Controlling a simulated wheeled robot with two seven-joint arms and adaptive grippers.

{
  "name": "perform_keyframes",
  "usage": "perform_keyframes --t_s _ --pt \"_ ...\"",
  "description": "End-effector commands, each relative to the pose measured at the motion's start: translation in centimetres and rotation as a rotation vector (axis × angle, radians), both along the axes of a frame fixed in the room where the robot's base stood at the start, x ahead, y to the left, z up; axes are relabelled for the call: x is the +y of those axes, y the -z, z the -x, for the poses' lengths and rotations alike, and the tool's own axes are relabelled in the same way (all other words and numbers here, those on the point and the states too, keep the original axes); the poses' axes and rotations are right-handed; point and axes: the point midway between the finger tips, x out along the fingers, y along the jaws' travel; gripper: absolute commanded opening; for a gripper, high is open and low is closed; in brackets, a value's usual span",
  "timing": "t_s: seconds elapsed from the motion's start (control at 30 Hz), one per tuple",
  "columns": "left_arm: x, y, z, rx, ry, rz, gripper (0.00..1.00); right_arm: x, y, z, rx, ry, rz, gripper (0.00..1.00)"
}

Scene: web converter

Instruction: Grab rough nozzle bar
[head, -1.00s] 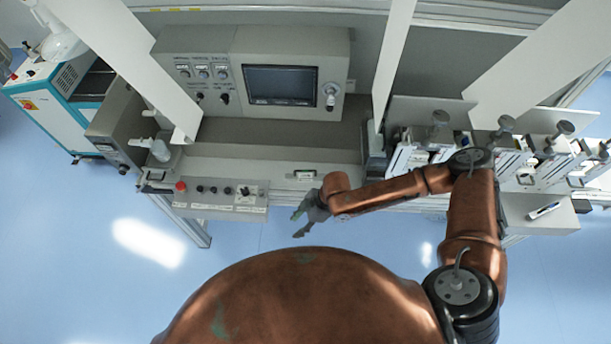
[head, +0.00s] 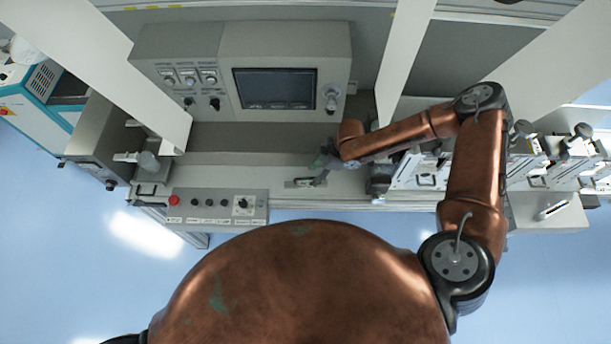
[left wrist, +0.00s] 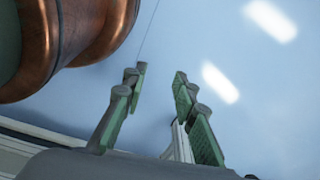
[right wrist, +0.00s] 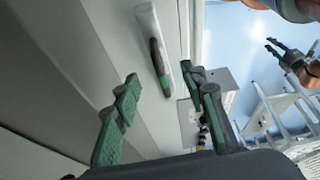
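A small dark bar with a green end (right wrist: 160,66) lies on a light plate on the machine ledge, seen in the right wrist view. I take it for the rough nozzle bar, but no label is readable. In the head view it shows small on the ledge (head: 303,182), partly hidden by my gripper. My right gripper (right wrist: 160,88) is open and empty, its fingers either side of the bar's near end in the picture; the height gap is unclear. It shows at the ledge in the head view (head: 321,168). My left gripper (left wrist: 160,75) is open and empty over the floor.
A control box with a screen (head: 275,88) stands behind the ledge. A button panel (head: 213,205) is at the ledge's front left. White upright panels (head: 405,50) flank the space. Clamp units (head: 525,160) and another pen-like item (head: 553,210) are at the right.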

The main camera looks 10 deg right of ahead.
Motion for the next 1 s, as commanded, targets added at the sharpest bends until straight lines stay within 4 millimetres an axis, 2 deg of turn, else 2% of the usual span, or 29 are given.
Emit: perform_keyframes --t_s 0.3,0.43,0.6,0.77,0.9,1.0 --pt "0.1 -0.5 1.2 0.016 -0.003 -0.001 0.26 -0.1 2.8 0.3 0.004 0.024 0.001 0.39" --pt "0.1 -1.2 1.7 0.022 -0.005 -0.001 0.26 0.7 4.3 0.1 0.003 0.025 0.001 0.39" --pt "0.1 -1.7 1.2 0.016 -0.003 -0.001 0.26 1.6 6.4 -0.2 0.001 0.023 0.0 0.39" --pt "0.0 -1.9 0.0 0.001 -0.001 0.0 0.26 1.9 7.1 -0.3 0.001 0.023 0.0 0.39" --pt "0.0 -1.8 -0.1 -0.001 -0.001 0.0 0.26 2.0 7.1 -0.3 0.0 0.022 0.0 0.39" --pt "0.0 -1.8 0.0 0.0 -0.001 0.0 0.26 2.0 7.1 -0.3 0.0 0.022 0.0 0.34"
